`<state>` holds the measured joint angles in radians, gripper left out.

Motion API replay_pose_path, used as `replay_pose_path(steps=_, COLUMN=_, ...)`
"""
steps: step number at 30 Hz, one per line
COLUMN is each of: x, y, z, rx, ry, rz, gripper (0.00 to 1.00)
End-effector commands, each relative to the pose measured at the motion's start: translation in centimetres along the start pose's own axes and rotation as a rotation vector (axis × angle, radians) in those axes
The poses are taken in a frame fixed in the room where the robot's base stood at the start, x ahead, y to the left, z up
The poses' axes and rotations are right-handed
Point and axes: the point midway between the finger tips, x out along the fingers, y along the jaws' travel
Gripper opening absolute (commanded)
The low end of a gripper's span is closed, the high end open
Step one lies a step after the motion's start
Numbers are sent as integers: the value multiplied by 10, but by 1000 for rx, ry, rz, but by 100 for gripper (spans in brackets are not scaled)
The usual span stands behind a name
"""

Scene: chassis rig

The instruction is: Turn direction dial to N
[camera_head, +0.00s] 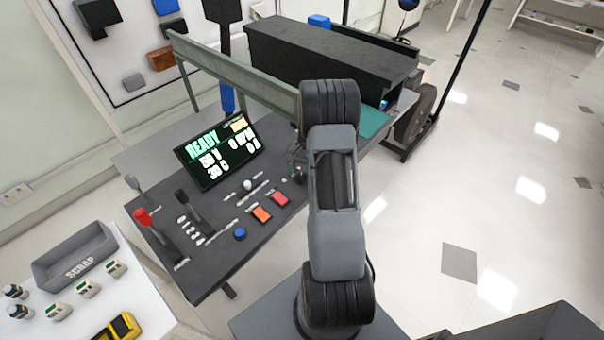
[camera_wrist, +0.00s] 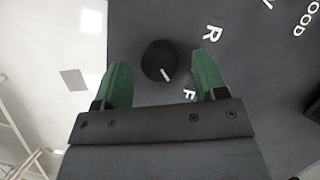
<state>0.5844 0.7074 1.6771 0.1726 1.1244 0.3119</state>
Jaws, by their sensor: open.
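The direction dial (camera_wrist: 158,57) is a round black knob with a white pointer line, on the dark console panel in the wrist view. Its pointer slants to the lower right, roughly toward the letter F (camera_wrist: 189,95). The letter R (camera_wrist: 213,32) is to the right of the knob. No N is clearly readable beside the dial; the right finger covers part of the panel there. My gripper (camera_wrist: 161,70) is open, its two green fingers on either side of the knob, with a visible gap to each. In the head view my arm hides most of the dial area.
A scrap bin (camera_head: 75,255) stands on the white table at left. Open floor lies to the right.

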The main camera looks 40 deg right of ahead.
Motion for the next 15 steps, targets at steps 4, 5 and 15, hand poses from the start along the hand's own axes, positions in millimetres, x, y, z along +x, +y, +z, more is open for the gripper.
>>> replay_pose_path(steps=4, x=9, y=0, z=0, rx=0, ry=-2, rz=1, gripper=65)
replay_pose_path(steps=5, x=10, y=0, z=0, rx=0, ry=-1, rz=1, gripper=65)
replay_pose_path(steps=15, x=11, y=0, z=0, rx=0, ry=0, rz=1, gripper=64)
